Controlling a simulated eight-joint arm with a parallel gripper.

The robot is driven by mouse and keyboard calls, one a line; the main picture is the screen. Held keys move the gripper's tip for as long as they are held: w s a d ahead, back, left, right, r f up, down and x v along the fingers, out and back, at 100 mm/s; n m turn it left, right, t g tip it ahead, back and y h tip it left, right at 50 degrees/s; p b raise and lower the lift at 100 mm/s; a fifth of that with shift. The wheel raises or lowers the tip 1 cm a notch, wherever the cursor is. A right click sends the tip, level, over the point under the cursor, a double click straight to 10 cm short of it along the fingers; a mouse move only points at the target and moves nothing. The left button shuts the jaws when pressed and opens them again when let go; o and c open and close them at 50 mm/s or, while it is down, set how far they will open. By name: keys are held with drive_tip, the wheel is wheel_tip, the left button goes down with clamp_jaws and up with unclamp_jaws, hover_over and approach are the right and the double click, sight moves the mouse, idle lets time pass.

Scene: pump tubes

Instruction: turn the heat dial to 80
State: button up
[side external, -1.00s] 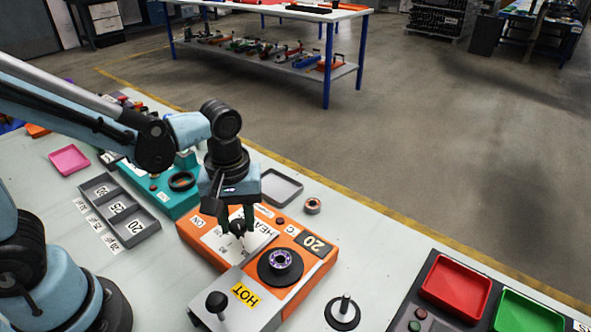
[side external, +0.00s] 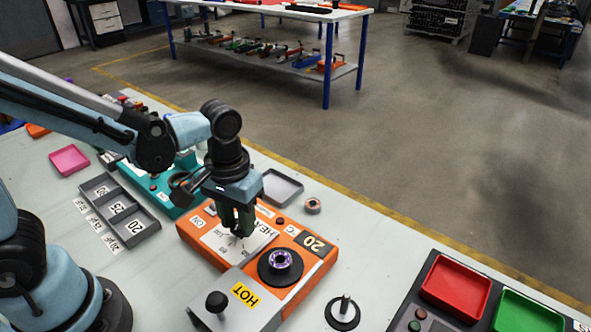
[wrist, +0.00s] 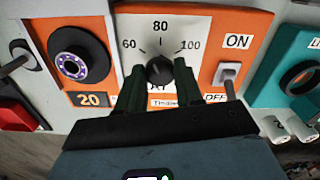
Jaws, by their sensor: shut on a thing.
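The heat dial (wrist: 159,70) is a round black knob on the white scale plate (wrist: 200,30) of the orange heater unit (side external: 318,262). The scale reads 60, 80 and 100 in the wrist view. The knob's upper edge faces the tick under 80, but its exact pointer direction is hard to tell. My gripper (wrist: 159,66) is shut on the dial, one dark finger on each side. In the side view my gripper (side external: 237,230) is down on the plate and hides most of the knob.
An ON/OFF switch (wrist: 227,73) sits right of the dial in the wrist view. A black round holder with a purple-ringed part (side external: 281,266) and a yellow HOT label (side external: 246,294) are close by. A teal unit (side external: 163,192) stands at the left of the heater.

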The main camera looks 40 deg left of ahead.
sight(238, 224)
drive_tip(key=m, duration=0.5)
idle(0.6)
drive_tip(key=o, duration=1)
drive_tip(key=shift+o, duration=0.2)
wheel_tip(238, 224, up, 12)
idle(0.4)
